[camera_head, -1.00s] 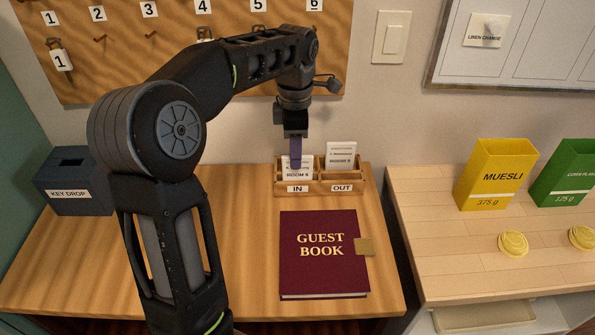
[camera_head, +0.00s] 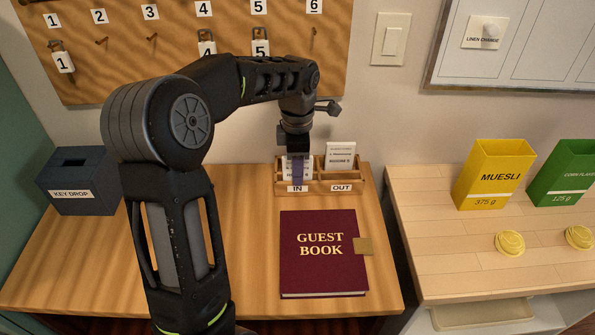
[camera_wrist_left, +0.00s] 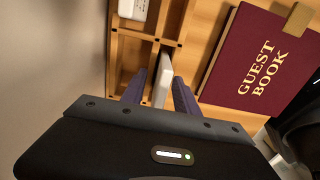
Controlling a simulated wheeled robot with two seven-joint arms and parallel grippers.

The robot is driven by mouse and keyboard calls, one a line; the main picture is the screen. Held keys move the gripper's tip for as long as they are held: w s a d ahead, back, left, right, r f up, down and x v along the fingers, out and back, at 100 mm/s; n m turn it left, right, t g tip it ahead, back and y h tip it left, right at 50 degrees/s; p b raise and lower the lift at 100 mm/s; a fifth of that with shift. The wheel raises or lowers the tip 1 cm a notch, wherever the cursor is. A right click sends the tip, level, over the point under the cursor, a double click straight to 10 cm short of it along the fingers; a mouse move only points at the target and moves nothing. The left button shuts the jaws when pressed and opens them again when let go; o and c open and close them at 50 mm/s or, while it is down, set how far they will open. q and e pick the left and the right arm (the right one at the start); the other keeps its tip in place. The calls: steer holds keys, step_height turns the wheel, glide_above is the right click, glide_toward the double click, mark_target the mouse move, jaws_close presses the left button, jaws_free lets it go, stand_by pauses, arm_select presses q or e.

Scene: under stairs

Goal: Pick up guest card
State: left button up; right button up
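A white guest card (camera_head: 308,170) stands in the IN compartment, partly hidden by my left gripper (camera_head: 297,180). A second white card (camera_head: 340,155), printed with a room number, stands in the OUT compartment. My left gripper points down into the IN compartment. In the left wrist view, its two fingers (camera_wrist_left: 160,92) are apart, with the IN card (camera_wrist_left: 163,82) edge-on between them and gaps visible on both sides. My right gripper is out of view.
A dark red guest book (camera_head: 322,265) with a tan tab lies in front of the holder. A blue key drop box (camera_head: 78,182) stands at the left. A key board (camera_head: 170,65) hangs behind. A separate counter (camera_head: 425,220) at right bears yellow and green boxes.

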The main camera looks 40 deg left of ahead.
arm_select(q)
steer(key=shift+c, duration=0.5)
jaws_close()
stand_by(0.3)
